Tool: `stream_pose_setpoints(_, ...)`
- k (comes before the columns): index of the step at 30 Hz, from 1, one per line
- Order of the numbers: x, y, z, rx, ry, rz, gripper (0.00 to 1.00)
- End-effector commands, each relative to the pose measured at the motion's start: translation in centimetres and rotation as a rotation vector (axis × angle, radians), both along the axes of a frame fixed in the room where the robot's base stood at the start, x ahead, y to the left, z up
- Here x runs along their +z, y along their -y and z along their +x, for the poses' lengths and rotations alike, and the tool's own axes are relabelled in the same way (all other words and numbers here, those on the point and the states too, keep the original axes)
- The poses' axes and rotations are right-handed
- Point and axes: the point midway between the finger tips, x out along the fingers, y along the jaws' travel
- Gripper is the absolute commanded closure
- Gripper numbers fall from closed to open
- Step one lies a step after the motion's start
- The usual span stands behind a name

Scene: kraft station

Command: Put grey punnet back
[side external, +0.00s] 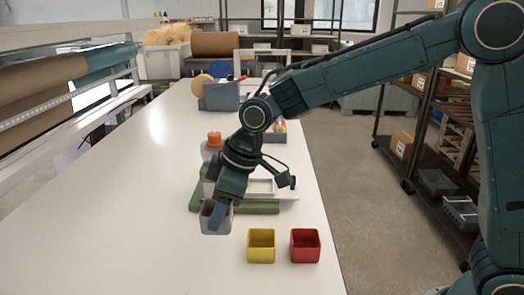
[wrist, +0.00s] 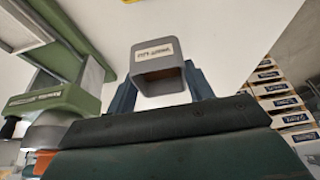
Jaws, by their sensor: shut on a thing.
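My gripper (side external: 217,213) points down and is shut on the grey punnet (side external: 209,227), a small square open box. In the wrist view the grey punnet (wrist: 157,54) sits between my two fingers, with a white label on its face. I cannot tell whether its base touches the white table. A yellow punnet (side external: 261,250) and a red punnet (side external: 305,251) stand side by side on the table, to the right of the grey one and nearer the camera. Both look empty.
A green base (side external: 262,208) with a white frame (side external: 261,187) lies just behind my gripper. An orange-topped grey object (side external: 214,140) and a grey-blue bin (side external: 221,97) stand further back. The table left of my gripper is clear.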

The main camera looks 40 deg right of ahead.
Motion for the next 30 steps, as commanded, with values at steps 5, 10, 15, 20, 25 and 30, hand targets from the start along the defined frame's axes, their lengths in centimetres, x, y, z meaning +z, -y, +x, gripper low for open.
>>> stream_pose_setpoints(5,-0.2,-0.3,0.0,-0.017,0.0,0.0,0.73)
stream_pose_setpoints(10,-0.3,-0.3,0.0,-0.016,0.0,0.0,0.73)
stream_pose_setpoints(15,-0.8,-0.2,0.0,-0.016,-0.001,-0.001,0.73)
stream_pose_setpoints(20,-1.5,-0.2,0.0,-0.016,-0.001,-0.001,0.73)
stream_pose_setpoints(25,-2.6,-0.2,0.0,-0.016,-0.001,-0.001,0.73)
stream_pose_setpoints(30,-3.8,-0.2,0.0,-0.015,-0.001,0.0,0.73)
